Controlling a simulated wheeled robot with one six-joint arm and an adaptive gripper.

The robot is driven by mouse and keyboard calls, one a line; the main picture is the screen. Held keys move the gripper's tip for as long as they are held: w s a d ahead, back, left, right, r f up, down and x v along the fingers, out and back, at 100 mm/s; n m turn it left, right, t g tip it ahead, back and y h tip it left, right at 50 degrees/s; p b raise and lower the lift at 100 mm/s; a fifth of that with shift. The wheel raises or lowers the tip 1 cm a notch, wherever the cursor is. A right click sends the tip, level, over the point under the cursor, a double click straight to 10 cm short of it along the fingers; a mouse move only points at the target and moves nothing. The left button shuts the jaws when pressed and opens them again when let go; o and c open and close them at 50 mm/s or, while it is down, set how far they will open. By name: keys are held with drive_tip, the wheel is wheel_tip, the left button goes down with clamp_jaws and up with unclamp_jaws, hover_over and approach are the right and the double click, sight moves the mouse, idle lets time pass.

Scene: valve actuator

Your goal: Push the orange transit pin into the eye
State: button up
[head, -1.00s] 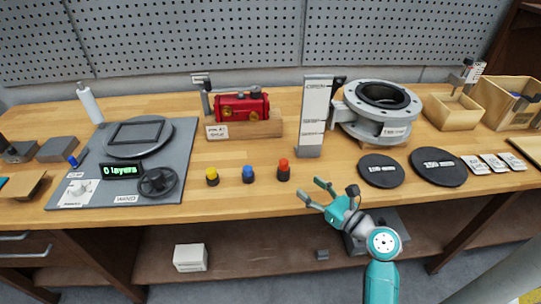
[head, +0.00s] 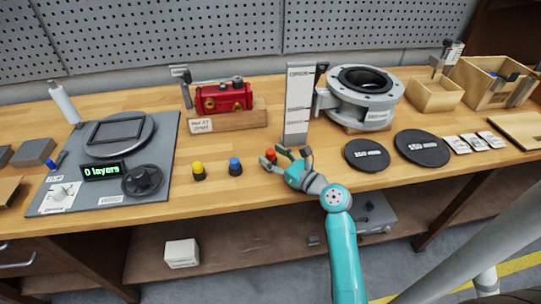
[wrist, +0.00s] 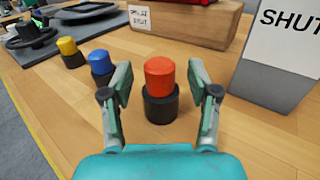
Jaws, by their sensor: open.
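The orange-red pin (head: 270,154) stands upright on the bench at the right end of a row with a yellow one and a blue one. In the wrist view the orange-red pin (wrist: 159,78) has a round cap on a black base. My gripper (wrist: 161,88) is open, its two fingers spread to the left and right of the pin, with a visible gap on each side. In the head view my gripper (head: 282,152) is at the pin from the right. I cannot make out the eye; the red actuator (head: 223,97) sits on a wooden block behind.
The blue pin (wrist: 101,64) is close outside my left finger, and the yellow pin (wrist: 70,50) is beyond it. A tall grey post (head: 297,105) with a white label stands just behind my gripper. Black discs (head: 367,155) lie to the right.

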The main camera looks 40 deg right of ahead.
drive_tip(key=shift+w, duration=0.55)
clamp_jaws()
drive_tip(key=shift+r, duration=0.15)
